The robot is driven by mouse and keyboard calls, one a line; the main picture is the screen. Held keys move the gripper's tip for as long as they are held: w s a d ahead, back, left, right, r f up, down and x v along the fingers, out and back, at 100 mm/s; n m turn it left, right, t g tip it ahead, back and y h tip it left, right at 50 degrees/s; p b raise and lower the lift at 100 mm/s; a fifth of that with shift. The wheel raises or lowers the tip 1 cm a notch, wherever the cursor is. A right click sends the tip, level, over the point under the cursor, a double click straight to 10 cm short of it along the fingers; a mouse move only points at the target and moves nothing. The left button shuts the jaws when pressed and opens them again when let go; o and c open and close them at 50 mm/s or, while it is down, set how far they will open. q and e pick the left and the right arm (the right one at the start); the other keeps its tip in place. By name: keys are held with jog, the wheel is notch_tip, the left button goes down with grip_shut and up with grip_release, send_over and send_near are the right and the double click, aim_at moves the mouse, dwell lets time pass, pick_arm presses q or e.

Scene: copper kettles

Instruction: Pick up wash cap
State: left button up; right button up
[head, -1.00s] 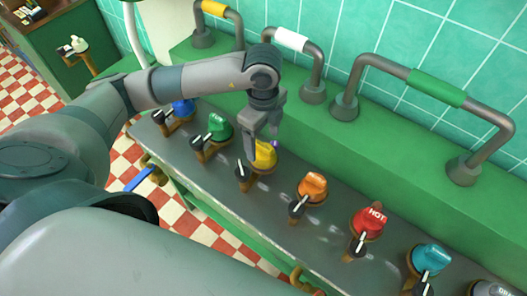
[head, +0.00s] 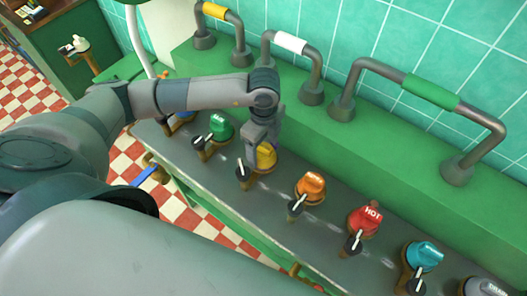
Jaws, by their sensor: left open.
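A row of coloured caps stands on brass fittings along a grey metal counter. A yellow cap (head: 267,156) is partly hidden by my left gripper (head: 260,155), which points down with its open fingers at this cap. I cannot tell whether the fingers touch it. No lettering on the yellow cap is readable, so I cannot tell if it is the wash cap. An orange cap (head: 310,186) stands to its right, with lettering too small to read. A red cap (head: 365,220) reads HOT. A green cap (head: 221,127) stands to the left. My right gripper is not in view.
A teal cap (head: 424,254) and a grey cap (head: 486,288) stand further right. A blue cap is mostly hidden behind my left arm. Small black-and-white levers stand before the caps. Pipe handles with a green grip (head: 431,91) and a white grip (head: 290,43) rise behind.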

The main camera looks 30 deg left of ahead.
aim_at(265, 147)
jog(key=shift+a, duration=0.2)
pick_arm(q)
jog(key=c, duration=0.9)
jog(key=shift+c, duration=0.2)
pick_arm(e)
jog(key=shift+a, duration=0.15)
pick_arm(q)
jog(key=shift+r, duration=0.1)
